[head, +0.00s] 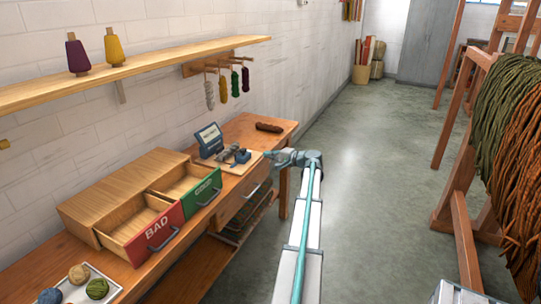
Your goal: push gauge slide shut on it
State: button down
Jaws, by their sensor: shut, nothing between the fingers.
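The gauge (239,158) stands on the wooden bench at its far part, with grey and dark blue blocks on a light base. A small sign (210,139) stands upright behind it. My gripper (268,155) is at the right side of the gauge, over the bench's front edge, with its fingers pointing left at the gauge. The fingers are shut with nothing between them. Whether they touch the slide is too small to tell. I cannot make out the slide's position or what lies between the gauge blocks.
A dark brown skein (269,127) lies on the bench behind the gauge. Open drawers marked BAD (157,231) and a green one (203,192) jut out nearer me. Several small skeins hang from a wall rack (222,66).

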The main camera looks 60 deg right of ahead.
aim_at(246, 151)
jog(key=w, duration=0.3)
jog(key=w+f+p, duration=0.1)
jog(key=w, duration=0.5)
jog(key=shift+d+f+p, duration=0.2)
jog(key=shift+f+p, duration=0.05)
jog(key=shift+p, duration=0.05)
jog(key=shift+w+f, duration=0.2)
jog(key=shift+w, duration=0.5)
